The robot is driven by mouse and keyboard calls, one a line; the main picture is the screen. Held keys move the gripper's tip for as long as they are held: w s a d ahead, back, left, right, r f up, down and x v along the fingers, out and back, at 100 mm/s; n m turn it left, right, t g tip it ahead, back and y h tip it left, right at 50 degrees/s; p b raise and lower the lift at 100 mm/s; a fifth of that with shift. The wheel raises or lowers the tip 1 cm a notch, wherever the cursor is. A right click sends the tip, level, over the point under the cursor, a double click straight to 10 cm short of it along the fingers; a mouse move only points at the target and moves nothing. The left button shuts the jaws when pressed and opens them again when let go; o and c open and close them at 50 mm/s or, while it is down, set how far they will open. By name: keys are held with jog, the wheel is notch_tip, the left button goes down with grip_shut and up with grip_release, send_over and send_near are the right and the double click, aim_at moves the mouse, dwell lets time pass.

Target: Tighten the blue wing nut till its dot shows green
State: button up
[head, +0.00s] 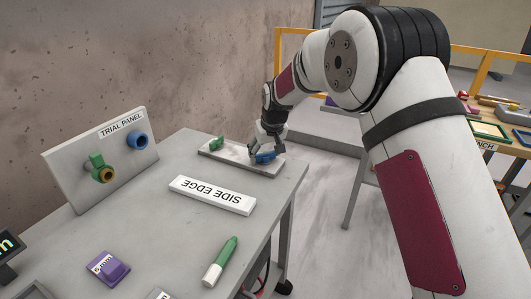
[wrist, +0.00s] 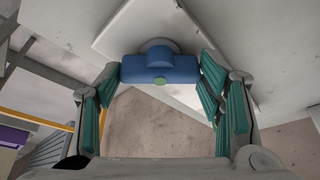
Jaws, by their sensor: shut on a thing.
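The blue wing nut (head: 265,157) is on a pale stone slab (head: 222,154) at the far end of the table. In the wrist view the blue wing nut (wrist: 138,70) lies crosswise, with a rounded hub at its middle. A dot (wrist: 160,80) on its near face looks green. My gripper (head: 267,150) reaches down to the nut from above. In the wrist view my gripper (wrist: 160,70) is shut on the nut, one teal-padded finger at each end. A green wing nut (head: 217,143) is at the other end of the slab.
A "TRIAL PANEL" board (head: 100,160) with green and blue fittings stands at the left by the wall. A green marker (head: 221,262) and a purple block (head: 108,267) lie in front. The table's right edge is close to the slab.

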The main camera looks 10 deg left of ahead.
jog(key=o, duration=1.1)
jog(key=shift+o, duration=0.2)
jog(key=v, duration=1.2)
jog(key=shift+d, duration=0.1)
